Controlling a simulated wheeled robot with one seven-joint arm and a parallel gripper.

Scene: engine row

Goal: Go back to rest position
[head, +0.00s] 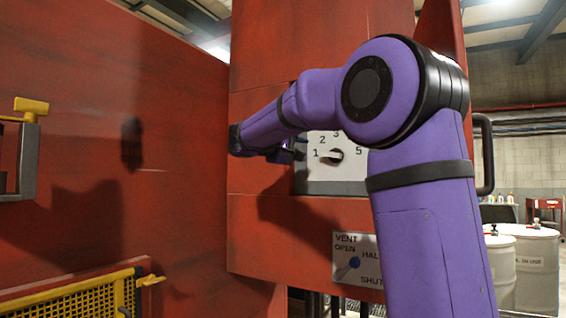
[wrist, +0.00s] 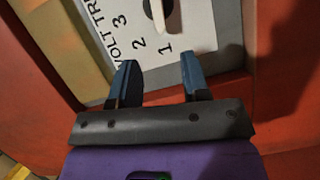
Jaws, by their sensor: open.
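My gripper (wrist: 157,60) is open in the wrist view, its two dark blue fingers apart with nothing between them. Beyond the fingertips is a white dial plate (wrist: 105,22) with the numbers 1, 2 and 3 and part of a word. The dial's knob (wrist: 155,10) is cut by the top edge, apart from the fingers. In the head view my purple arm reaches left across the dial plate (head: 340,178), and the gripper is mostly hidden behind my wrist. The dial's dark knob (head: 334,156) shows near the number 1.
A yellow mesh guard (head: 70,295) and a grey bracket with a yellow handle (head: 28,150) are on the left. Red walls close in around my arm. White drums (head: 535,265) stand at right.

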